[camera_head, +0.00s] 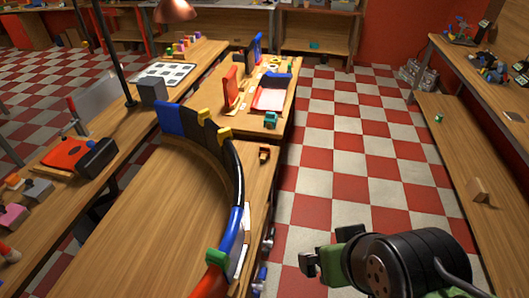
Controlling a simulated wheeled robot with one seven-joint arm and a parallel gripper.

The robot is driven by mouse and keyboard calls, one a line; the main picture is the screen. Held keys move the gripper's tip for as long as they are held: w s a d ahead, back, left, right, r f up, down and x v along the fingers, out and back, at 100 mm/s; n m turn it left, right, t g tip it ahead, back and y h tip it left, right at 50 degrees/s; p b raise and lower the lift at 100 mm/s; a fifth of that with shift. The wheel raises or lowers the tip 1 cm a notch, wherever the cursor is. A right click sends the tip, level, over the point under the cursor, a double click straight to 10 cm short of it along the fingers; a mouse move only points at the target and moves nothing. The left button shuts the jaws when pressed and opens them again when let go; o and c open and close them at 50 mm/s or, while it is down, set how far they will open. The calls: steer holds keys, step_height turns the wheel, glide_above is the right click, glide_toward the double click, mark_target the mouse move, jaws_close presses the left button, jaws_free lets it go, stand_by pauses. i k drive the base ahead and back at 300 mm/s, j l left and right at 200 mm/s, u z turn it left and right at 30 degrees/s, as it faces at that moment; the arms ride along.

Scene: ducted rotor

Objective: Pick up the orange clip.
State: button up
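A small orange-brown piece with a dark part (264,153) lies on the wooden bench, just right of the curved black and blue rim. It may be the orange clip, but it is too small to be sure. Two yellow clips (224,134) sit on the curved rim (238,177), and a green clip (216,257) sits near its front end. My gripper (316,260) is at the lower right, over the floor and apart from the bench. Its fingers are small and partly overlapped by the wrist, and I see nothing held.
The wooden bench (140,215) fills the left and centre. A red-orange upright (231,84) and a teal block (271,119) stand further back. Checkered floor (350,140) is free between the bench and the right-hand shelf (455,150). A lamp (176,11) hangs above.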

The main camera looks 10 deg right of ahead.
mark_target(266, 149)
steer(key=i+l+u, duration=0.15)
steer(key=i+u, duration=0.2)
steer(key=i+l+u, duration=0.2)
steer(key=u, duration=0.15)
steer(key=i+l+u, duration=0.35)
steer(key=l+u, duration=0.3)
steer(key=i+l+u, duration=0.2)
steer(key=l+u, duration=0.15)
steer(key=i+l+u, duration=0.1)
steer(key=l+u, duration=0.25)
steer(key=l, duration=0.15)
steer(key=l+u, duration=0.7)
steer(key=l, duration=0.2)
